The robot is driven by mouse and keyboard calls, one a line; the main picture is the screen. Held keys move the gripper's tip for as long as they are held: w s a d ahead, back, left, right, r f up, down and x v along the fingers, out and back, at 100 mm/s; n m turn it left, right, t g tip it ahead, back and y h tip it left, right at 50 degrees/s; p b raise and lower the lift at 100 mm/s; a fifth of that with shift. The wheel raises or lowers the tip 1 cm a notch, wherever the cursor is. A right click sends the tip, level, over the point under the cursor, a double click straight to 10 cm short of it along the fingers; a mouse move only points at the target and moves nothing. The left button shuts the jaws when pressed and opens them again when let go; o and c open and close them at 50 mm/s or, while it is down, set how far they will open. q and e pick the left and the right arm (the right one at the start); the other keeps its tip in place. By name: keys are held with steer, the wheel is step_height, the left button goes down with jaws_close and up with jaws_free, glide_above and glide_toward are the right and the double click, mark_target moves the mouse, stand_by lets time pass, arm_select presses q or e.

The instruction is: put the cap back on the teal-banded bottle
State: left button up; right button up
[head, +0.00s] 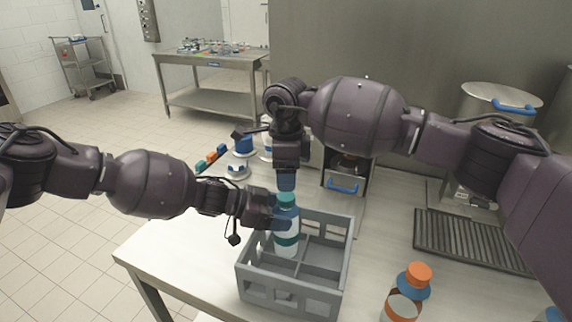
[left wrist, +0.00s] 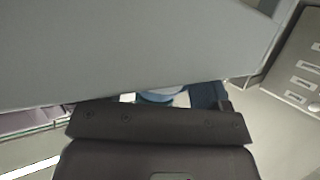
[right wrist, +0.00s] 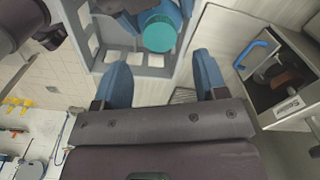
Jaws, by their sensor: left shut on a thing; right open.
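The teal-banded bottle (head: 287,240) stands upright at the back left of the grey crate (head: 296,296). A teal cap (head: 286,198) shows on its top; in the right wrist view the cap (right wrist: 160,34) is a round teal disc. Whether it is fully seated cannot be told. My left gripper (head: 275,214) is shut on the bottle's upper part from the left. My right gripper (head: 287,182) points down just above the cap and is open; its blue fingers are apart and empty in the right wrist view (right wrist: 161,64). The left wrist view is mostly blocked by a grey surface.
An orange-capped bottle (head: 405,294) stands right of the crate. A dark drip grille (head: 472,242) and a steel urn (head: 500,100) are at the right. A box with a blue handle (head: 343,185) and small blue and white items (head: 243,145) are behind the crate.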

mark_target(286, 195)
steer(key=shift+f, duration=3)
steer(key=c, duration=1)
steer(key=m, duration=0.4)
steer(key=shift+m, duration=0.4)
steer(key=o, duration=1)
steer(key=shift+r, duration=2.25)
